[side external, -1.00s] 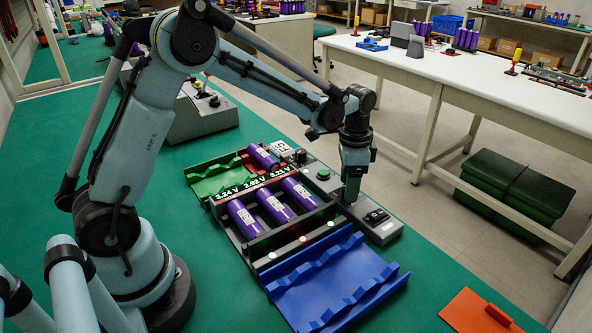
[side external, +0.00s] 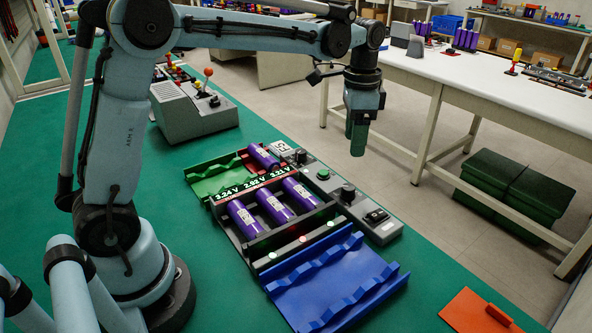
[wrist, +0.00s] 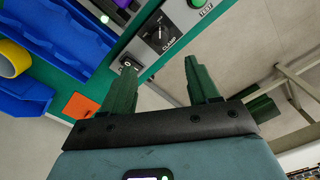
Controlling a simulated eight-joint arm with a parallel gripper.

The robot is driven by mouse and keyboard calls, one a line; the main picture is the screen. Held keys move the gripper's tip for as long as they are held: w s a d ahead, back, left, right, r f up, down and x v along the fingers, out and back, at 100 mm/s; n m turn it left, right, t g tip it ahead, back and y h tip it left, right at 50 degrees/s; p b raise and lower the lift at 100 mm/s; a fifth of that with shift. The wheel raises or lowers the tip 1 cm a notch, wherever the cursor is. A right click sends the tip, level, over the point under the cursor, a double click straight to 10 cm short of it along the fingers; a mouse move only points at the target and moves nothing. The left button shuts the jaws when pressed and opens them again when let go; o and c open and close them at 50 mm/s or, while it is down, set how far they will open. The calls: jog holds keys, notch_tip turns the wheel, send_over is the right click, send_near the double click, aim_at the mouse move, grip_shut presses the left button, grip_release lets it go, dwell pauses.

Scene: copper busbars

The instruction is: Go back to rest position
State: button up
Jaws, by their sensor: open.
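My gripper (side external: 358,135) is raised in the air above the far edge of the green bench, to the right of and well above the control panel. In the wrist view its two green fingers (wrist: 162,85) are apart with nothing between them. The battery tester (side external: 262,236) lies below, with three purple cells (side external: 272,203) in its slots. The clamp knob (wrist: 160,38) shows in the wrist view, clear of the fingers.
An orange plate (side external: 475,310) lies at lower right. A grey box with a red-knobbed lever (side external: 200,108) stands behind. A white table (side external: 470,90) stands beyond.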

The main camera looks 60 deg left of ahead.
jog(key=s+f+n+t, duration=0.1)
jog(key=s+n+t, duration=0.6)
jog(key=s, duration=0.9)
jog(key=shift+s+f, duration=0.25)
jog(key=shift+f, duration=0.15)
jog(key=shift+c, duration=0.2)
